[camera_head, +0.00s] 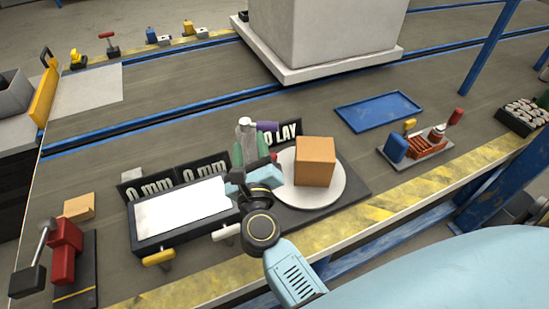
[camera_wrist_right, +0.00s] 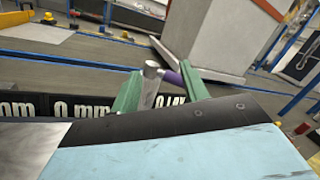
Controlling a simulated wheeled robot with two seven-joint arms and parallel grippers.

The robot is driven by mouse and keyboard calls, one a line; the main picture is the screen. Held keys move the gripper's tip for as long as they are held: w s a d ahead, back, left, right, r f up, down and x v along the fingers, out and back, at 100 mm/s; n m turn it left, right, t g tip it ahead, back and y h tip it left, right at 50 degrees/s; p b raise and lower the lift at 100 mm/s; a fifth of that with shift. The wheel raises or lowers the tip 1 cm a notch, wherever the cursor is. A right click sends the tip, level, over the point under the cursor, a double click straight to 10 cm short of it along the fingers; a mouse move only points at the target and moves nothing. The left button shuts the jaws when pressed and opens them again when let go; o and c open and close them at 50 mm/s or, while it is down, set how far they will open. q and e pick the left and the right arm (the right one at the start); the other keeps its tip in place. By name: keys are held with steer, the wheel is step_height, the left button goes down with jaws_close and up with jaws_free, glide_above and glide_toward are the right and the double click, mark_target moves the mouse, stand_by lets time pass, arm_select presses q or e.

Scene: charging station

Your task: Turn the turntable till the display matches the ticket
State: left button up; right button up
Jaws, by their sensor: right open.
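The turntable is a white round plate (camera_head: 335,190) on a dark base, with a plain brown box (camera_head: 314,163) standing on it. Black display panels (camera_head: 205,168) behind read "0 mm", "0 mm" and a partly covered "0 LAY"; they also show in the right wrist view (camera_wrist_right: 80,105). A grey post (camera_wrist_right: 150,85) with a purple grip (camera_head: 267,126) stands just left of the plate. My right gripper (camera_head: 250,150) is open, its green fingers on either side of the post; contact cannot be told. I cannot make out a ticket. My left gripper is out of view.
A dark-framed box with a white top (camera_head: 180,212) is left of my right wrist. A red clamp (camera_head: 65,250) and small carton (camera_head: 79,206) stand farther left. A blue tray (camera_head: 378,111) and parts tray (camera_head: 420,148) lie right. A pale pillar (camera_head: 325,35) stands behind.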

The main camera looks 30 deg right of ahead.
step_height(320, 180, down, 10)
steer(key=s+d+m+g+h, duration=0.2)
steer(key=m+g+h, duration=0.1)
steer(key=m+g, duration=0.7)
steer(key=shift+m+t, duration=0.6)
steer(key=shift+t, duration=0.2)
steer(key=b+x, duration=0.2)
steer(key=x, duration=0.4)
steer(key=shift+w+a, duration=0.15)
steer(key=shift+a, duration=0.1)
steer(key=b+x, duration=0.2)
steer(key=x, duration=0.3)
steer(key=shift+w+d, duration=0.15)
steer(key=shift+d, duration=0.1)
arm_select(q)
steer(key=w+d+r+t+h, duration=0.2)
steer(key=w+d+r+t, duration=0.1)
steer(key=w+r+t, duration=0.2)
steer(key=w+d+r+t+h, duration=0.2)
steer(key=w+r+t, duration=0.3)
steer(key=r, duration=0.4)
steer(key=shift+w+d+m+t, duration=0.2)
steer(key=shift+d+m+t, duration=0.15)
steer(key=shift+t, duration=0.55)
arm_select(e)
steer(key=shift+w+d+f, duration=0.2)
steer(key=shift+w+d, duration=0.1)
